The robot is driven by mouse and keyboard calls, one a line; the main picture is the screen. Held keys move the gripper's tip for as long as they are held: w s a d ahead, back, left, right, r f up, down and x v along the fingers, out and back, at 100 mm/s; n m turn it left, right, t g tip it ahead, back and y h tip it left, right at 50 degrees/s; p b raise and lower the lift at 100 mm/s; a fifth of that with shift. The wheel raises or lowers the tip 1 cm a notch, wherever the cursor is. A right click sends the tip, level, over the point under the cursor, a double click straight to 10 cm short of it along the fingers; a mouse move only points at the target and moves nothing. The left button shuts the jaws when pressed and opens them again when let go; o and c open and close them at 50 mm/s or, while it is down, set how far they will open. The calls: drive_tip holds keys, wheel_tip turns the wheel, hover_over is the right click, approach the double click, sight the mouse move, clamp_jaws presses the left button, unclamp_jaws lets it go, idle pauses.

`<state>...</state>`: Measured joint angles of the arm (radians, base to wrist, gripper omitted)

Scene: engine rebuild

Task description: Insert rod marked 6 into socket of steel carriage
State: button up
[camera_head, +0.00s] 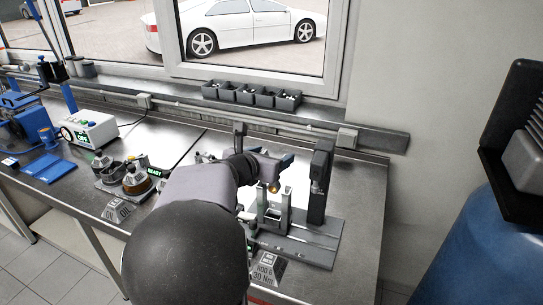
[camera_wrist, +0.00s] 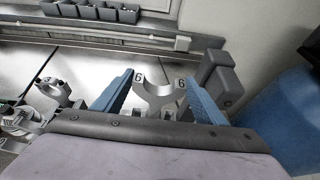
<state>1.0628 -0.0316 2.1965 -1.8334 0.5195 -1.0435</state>
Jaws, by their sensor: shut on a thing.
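The rod marked 6 (camera_wrist: 158,90) is pale metal with an open, forked end that carries a 6 on each side. My gripper (camera_wrist: 157,82) has two blue fingers, one on each side of this rod, and is shut on it. In the head view a blue finger of my gripper (camera_head: 286,160) shows beside the fixture at the right of the bench, and my arm hides most of the rod. The steel carriage (camera_head: 274,214) appears to be the upright grey frame below my gripper. Whether the rod's lower end touches its socket is hidden.
A tall dark column (camera_head: 318,185) stands close right of the carriage on a grey base plate (camera_head: 318,246). A sign reading ROD 6, 30 Nm (camera_head: 267,270) stands in front. Other rods (camera_wrist: 55,92) are at left in the wrist view. Dark bins (camera_head: 252,95) line the sill.

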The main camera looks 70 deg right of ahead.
wheel_tip(320, 180, down, 6)
drive_tip(key=b, duration=0.6)
drive_tip(key=shift+b, duration=0.35)
drive_tip(key=shift+f+b, duration=1.55)
drive_tip(key=shift+b, duration=0.3)
idle(3.1)
drive_tip(key=o, duration=2.2)
drive_tip(key=shift+f, duration=0.1)
drive_tip(key=shift+r, duration=0.25)
